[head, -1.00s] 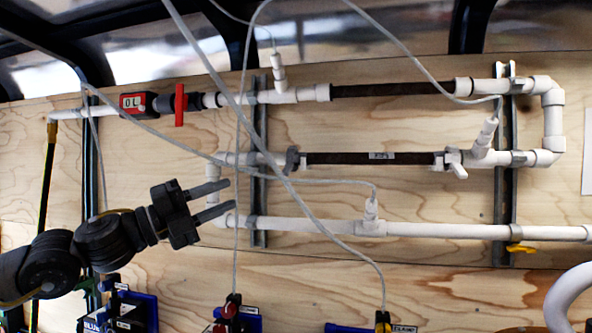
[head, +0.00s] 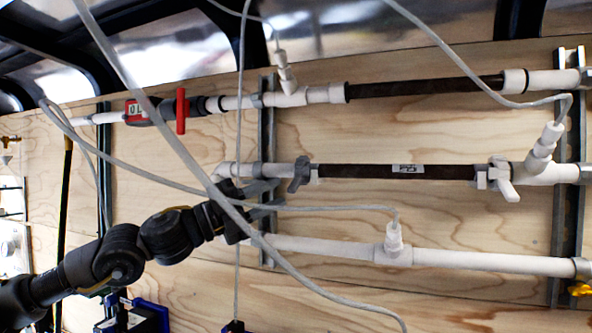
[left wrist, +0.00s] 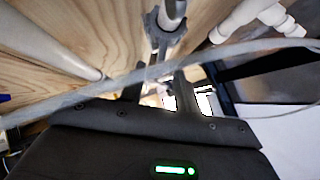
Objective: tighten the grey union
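The grey union (head: 300,174) is a winged grey nut at the left end of the middle dark filter tube (head: 350,171). In the left wrist view the grey union (left wrist: 166,38) shows ahead of the fingers, near the top. My left gripper (head: 277,195) is just left of and slightly below the union, with its two fingers apart and pointing right. In the left wrist view the gripper (left wrist: 160,90) has a gap between its fingers and nothing in it. A pale cable crosses in front of it. My right gripper is not in view.
A white union (head: 494,178) with a wing sits at the tube's right end. A lower white pipe (head: 320,247) and an upper line with a red valve handle (head: 181,111) run along the plywood wall (head: 420,215). Loose pale cables (head: 160,130) hang across the front.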

